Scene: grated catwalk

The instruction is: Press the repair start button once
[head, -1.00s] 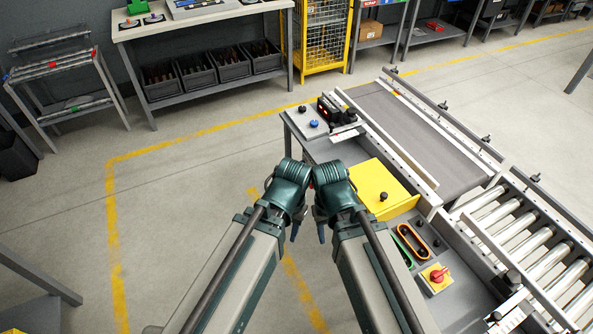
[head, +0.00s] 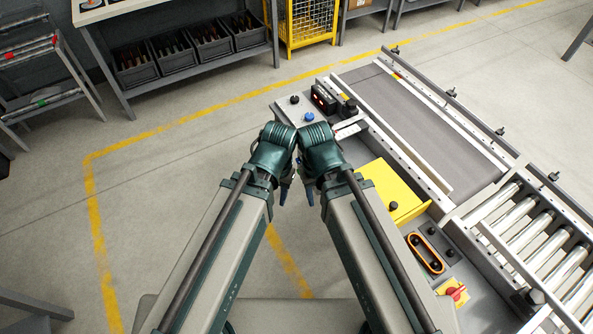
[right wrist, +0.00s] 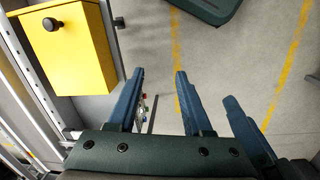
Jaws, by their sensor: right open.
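No label for the repair start button is legible. On the grey station's far end, a blue button (head: 308,118) and a black button (head: 294,100) sit side by side, next to a black device with red lights (head: 323,98). A red knob on a yellow plate (head: 455,291) is at the near end. My right gripper (head: 310,192) hangs left of the station, apart from the buttons; in the right wrist view its blue fingers (right wrist: 159,75) are open and empty. My left gripper (head: 283,192) is close beside it; its finger gap is not clear.
A yellow box with a black knob (head: 385,192) and an orange-rimmed slot (head: 427,253) lie along the station. A belt conveyor (head: 425,125) and rollers (head: 540,230) are beyond. A bench with dark bins (head: 190,48) stands at the back left.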

